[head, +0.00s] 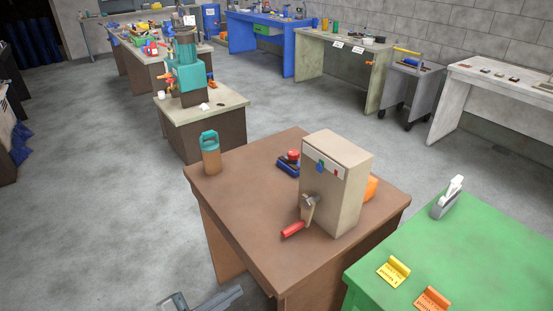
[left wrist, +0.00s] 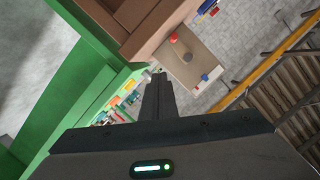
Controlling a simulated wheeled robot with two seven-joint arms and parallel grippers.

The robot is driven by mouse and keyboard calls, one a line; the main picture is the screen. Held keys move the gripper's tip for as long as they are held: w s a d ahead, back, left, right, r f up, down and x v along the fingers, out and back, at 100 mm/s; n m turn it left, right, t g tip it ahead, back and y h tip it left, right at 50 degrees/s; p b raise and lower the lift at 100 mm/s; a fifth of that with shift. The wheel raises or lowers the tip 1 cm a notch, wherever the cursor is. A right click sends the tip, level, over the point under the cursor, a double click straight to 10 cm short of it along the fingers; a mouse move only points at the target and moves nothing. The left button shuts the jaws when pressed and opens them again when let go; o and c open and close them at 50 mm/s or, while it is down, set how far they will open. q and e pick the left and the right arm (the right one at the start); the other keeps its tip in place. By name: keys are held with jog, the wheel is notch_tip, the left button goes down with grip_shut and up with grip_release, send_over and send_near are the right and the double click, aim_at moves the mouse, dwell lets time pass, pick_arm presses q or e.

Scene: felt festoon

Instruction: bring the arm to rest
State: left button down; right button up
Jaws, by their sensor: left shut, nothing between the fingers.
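My left gripper (head: 225,297) shows at the bottom edge of the head view, low in front of the brown table (head: 240,165). It is cut off by the frame edge and holds nothing. In the left wrist view its fingers (left wrist: 158,82) are together, with nothing between them. My right gripper is in neither view.
Grey floor (head: 110,220) is open at left.

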pick_arm(q)
jog(key=w+a+f+n+y, duration=0.2)
jog(key=w+a+f, duration=0.15)
jog(key=f, duration=0.55)
jog(key=w+a+f+n+y, duration=0.25)
jog(key=a+f, duration=0.25)
jog(key=f, duration=0.4)
jog(key=s+a+f+n+g+y, duration=0.1)
jog(key=s+a+f+n+y, duration=0.2)
jog(key=f, duration=0.6)
jog(key=s+a+f+n+g+y, duration=0.1)
jog(key=s+a+f, duration=0.35)
jog(key=f, duration=0.55)
jog(key=s+a+f+n+g+y, duration=0.2)
jog(key=s+a+f+n+g, duration=0.1)
jog(key=s+f, duration=1.1)
jog(key=s+d+f+n+g, duration=0.1)
jog(key=s+f, duration=0.2)
jog(key=s, duration=0.5)
jog(key=s+d+f+n+g, duration=0.1)
jog(key=s+f+g, duration=0.1)
jog(key=s, duration=0.6)
jog(key=s+d+f+n+g, duration=0.1)
jog(key=s+f, duration=0.3)
jog(key=s, duration=0.4)
jog(key=shift+s+d+f+g+y, duration=0.25)
jog(key=shift+d+f+g+y, duration=0.1)
jog(key=shift+g, duration=0.25)
